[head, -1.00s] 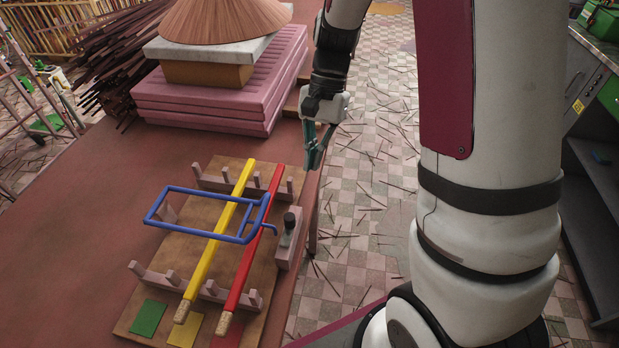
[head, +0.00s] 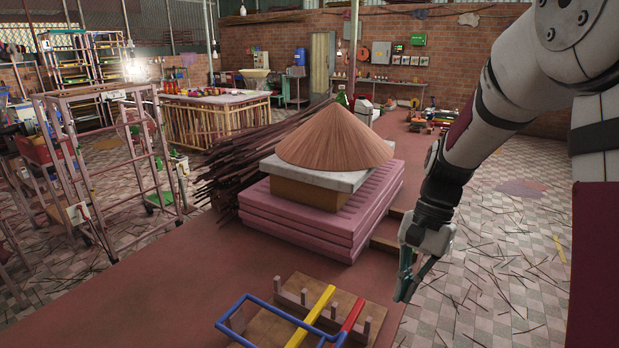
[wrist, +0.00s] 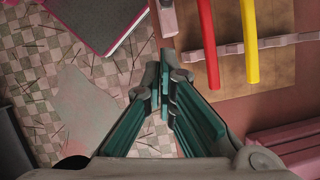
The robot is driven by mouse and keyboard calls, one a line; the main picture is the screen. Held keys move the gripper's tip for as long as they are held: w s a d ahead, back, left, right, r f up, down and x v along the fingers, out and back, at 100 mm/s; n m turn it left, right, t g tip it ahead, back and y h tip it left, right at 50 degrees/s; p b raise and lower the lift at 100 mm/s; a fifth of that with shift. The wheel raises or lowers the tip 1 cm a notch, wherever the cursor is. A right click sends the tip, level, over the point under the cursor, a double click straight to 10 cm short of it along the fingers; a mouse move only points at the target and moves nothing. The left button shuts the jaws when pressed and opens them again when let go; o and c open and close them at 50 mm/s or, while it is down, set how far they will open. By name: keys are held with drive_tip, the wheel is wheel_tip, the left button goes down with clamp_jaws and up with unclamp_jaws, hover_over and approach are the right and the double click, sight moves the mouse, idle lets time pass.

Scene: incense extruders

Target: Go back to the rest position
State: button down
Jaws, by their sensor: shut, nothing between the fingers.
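My gripper (head: 407,286) hangs pointing down at the right edge of the red-brown table (head: 180,290) in the head view. In the wrist view its teal fingers (wrist: 163,88) meet at the tips, with nothing between them. A wooden board (head: 268,327) with pegs lies to the left of the gripper. A yellow bar (head: 318,310) and a red bar (head: 350,318) rest on it, and a blue wire frame (head: 262,316) lies across them. The bars also show in the wrist view, yellow (wrist: 249,40) and red (wrist: 208,40). The board's near part is cut off in the head view.
Dark sticks (head: 250,160) lie beside the stack. Metal racks (head: 110,180) stand at left. Tiled floor (head: 500,250) with scattered sticks lies to the right.

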drive_tip(key=s+a+r+n+t+h, duration=0.1)
drive_tip(key=s+r+n+t, duration=0.2)
drive_tip(key=s+r, duration=0.3)
drive_tip(key=s+a+r+n+t+h, duration=0.1)
drive_tip(key=s+r+n+t, duration=0.3)
drive_tip(key=s, duration=0.7)
drive_tip(key=shift+s+a+r+n+h, duration=0.4)
drive_tip(key=shift+r+n+h, duration=0.2)
drive_tip(key=shift+r+n, duration=0.7)
drive_tip(key=shift+r, duration=0.1)
